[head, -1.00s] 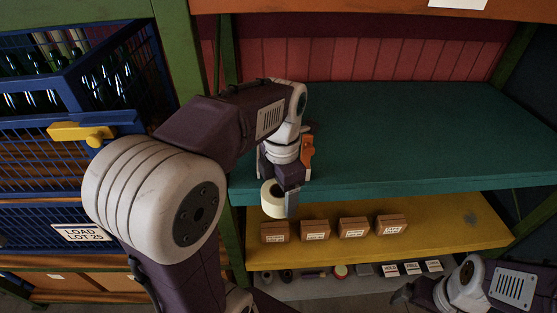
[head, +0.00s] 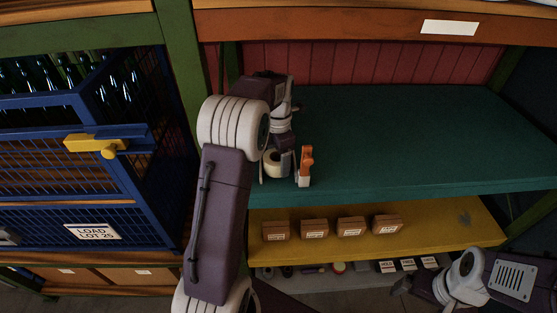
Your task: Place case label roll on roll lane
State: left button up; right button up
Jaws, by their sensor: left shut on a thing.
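The case label roll (head: 272,160), a pale cream roll, is in my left gripper (head: 282,166) over the front left of the teal shelf (head: 410,135). The gripper is shut on it, and my arm and wrist partly cover both. I cannot tell whether the roll touches the shelf. I cannot pick out a marked roll lane. My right gripper (head: 402,286) is low at the bottom right, dark and small; its jaw state is unclear.
An orange piece with a pale base (head: 306,165) shows just right of the roll. Several brown boxes (head: 313,228) stand on the yellow shelf (head: 440,225) below. A blue wire crate (head: 95,180) is at left. The teal shelf's middle and right are clear.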

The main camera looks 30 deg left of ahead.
pick_arm(q)
jog(key=shift+f, duration=0.55)
jog(key=shift+f, duration=0.1)
jog(key=o, duration=1.7)
notch_tip(320, 180, up, 8)
